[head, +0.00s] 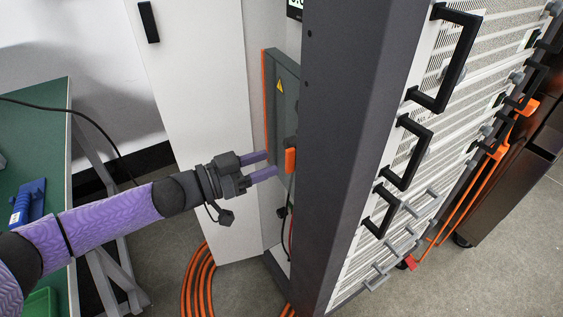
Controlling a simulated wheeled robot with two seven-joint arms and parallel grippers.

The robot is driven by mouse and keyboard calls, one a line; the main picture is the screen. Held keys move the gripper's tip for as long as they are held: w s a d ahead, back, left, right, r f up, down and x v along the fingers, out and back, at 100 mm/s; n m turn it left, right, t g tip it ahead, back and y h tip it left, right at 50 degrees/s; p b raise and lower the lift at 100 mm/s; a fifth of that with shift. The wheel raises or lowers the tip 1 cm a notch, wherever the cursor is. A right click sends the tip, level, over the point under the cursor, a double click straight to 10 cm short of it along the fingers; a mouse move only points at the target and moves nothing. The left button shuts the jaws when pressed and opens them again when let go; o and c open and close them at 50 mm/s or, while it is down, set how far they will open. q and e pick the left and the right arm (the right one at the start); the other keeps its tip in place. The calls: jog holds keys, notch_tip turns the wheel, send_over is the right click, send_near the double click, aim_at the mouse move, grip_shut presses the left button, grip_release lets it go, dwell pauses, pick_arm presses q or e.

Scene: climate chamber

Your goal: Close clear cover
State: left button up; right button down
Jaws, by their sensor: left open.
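A flat grey-green panel (284,90) with an orange edge and a yellow warning triangle stands upright, beside the dark cabinet frame (343,130). I cannot tell for certain whether this panel is the clear cover; no plainly see-through cover shows. An orange block (290,160) sits at the panel's right side, by the dark frame. My left gripper (271,165) reaches in from the left, its two purple fingers apart and empty. The fingertips are at the panel's lower part; I cannot tell whether they touch it. My right gripper is not in view.
A white door-like panel (200,90) stands behind my left gripper. Rack units with black handles (447,58) fill the right. Orange hoses (198,285) lie on the floor. A green-topped table (40,130) with a blue tool (28,202) is at left.

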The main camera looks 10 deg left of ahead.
aim_at(286, 157)
pick_arm(q)
jog(key=b+x, duration=0.1)
jog(key=x, duration=0.3)
grip_shut()
dwell(1.4)
